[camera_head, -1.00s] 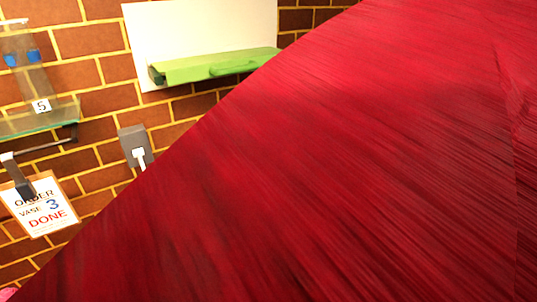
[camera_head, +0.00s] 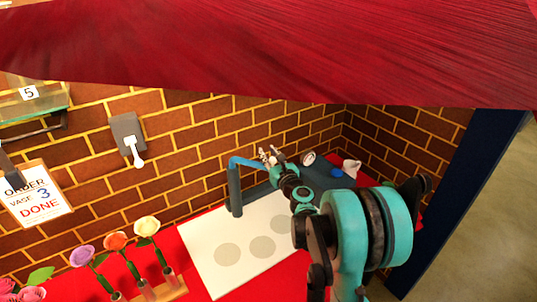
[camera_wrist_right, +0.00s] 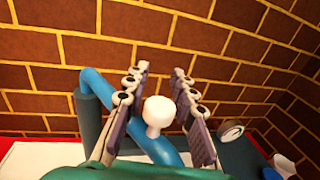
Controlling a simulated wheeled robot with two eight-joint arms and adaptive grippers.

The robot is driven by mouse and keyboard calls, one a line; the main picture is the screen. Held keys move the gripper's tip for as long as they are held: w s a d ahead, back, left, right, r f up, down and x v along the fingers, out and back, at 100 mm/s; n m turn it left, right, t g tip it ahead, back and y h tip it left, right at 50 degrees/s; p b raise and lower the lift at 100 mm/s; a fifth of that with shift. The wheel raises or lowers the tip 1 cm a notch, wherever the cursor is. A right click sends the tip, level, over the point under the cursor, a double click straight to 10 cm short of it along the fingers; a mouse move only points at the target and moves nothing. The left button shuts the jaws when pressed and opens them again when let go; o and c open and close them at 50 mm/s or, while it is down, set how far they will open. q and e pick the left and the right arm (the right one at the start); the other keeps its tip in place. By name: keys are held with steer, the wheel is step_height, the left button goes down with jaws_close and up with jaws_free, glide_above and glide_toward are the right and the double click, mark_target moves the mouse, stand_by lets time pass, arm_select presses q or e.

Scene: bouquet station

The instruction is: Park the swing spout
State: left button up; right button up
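The swing spout is a blue pipe (camera_head: 248,163) that bends from the top of a dark grey-blue post (camera_head: 235,190) at the back of the station. In the right wrist view, the blue pipe (camera_wrist_right: 101,92) runs down to the right behind a white round knob (camera_wrist_right: 158,114). My right gripper (camera_head: 270,156) is beside the spout's free end. In the wrist view its fingers (camera_wrist_right: 162,74) stand apart on both sides of the knob, with visible gaps. My left gripper is not in view.
A white board (camera_head: 205,236) with grey circles lies on the red table. Several flowers (camera_head: 116,241) stand front left. A gauge (camera_head: 308,158) and blue cap (camera_head: 336,172) are right of the gripper. A wall switch (camera_head: 126,130) is behind. A red streaked surface (camera_head: 260,50) hides the top.

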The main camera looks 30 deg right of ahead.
jaws_close()
steer(key=shift+d, duration=0.1)
steer(key=w+d+n+g+y+p, duration=0.2)
steer(key=w+n+g+y, duration=0.3)
steer(key=w+n+y, duration=0.5)
steer(key=shift+w+d+n+g+y, duration=0.35)
steer(key=shift+w+y, duration=0.75)
steer(key=shift+y, duration=1.6)
